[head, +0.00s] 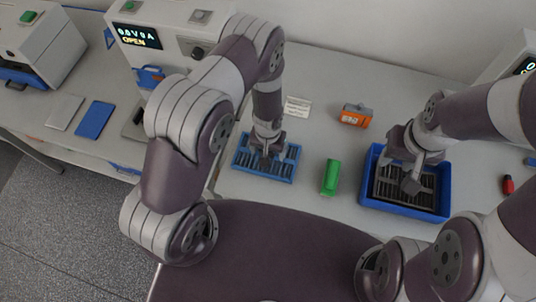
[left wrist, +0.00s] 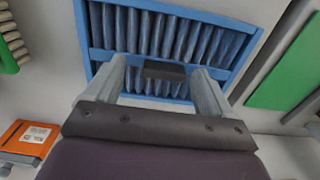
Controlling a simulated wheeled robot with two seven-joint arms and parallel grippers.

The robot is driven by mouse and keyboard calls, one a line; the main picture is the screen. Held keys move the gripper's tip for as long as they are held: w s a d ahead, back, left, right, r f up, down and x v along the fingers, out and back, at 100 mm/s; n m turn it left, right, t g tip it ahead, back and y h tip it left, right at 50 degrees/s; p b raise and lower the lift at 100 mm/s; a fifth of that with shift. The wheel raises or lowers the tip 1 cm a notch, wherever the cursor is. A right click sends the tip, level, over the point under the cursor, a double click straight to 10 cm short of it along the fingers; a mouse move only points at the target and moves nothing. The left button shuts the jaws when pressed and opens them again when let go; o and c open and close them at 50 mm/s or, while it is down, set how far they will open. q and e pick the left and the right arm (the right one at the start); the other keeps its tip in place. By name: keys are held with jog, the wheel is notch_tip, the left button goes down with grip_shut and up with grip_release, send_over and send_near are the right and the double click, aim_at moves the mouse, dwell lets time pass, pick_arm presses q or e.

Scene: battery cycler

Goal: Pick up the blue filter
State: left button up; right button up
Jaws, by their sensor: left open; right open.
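The blue filter (head: 243,163) lies on the table in the head view, with a blue frame and a row of pleats. It fills the upper middle of the left wrist view (left wrist: 208,22). My left gripper (head: 267,152) is open over its middle. In the left wrist view its two fingers (left wrist: 158,70) stand apart, with a small dark block (left wrist: 165,71) between them on the filter; I cannot tell whether they touch it. My right gripper (head: 411,176) is open over a dark filter (head: 421,196) in a blue bin (head: 398,208).
A green block (head: 330,177) lies between the filter and the bin. An orange box (head: 355,115) and a white label card (head: 298,107) are behind. A red item (head: 508,184) lies at right. A cycler with a lit display (head: 139,36) stands at the back left.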

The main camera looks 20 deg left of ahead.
pick_arm(q)
jog(key=shift+a, duration=0.5)
jog(key=c, duration=1.1)
jog(key=shift+d, duration=0.4)
jog(key=shift+c, duration=0.2)
jog(key=shift+r, duration=0.15)
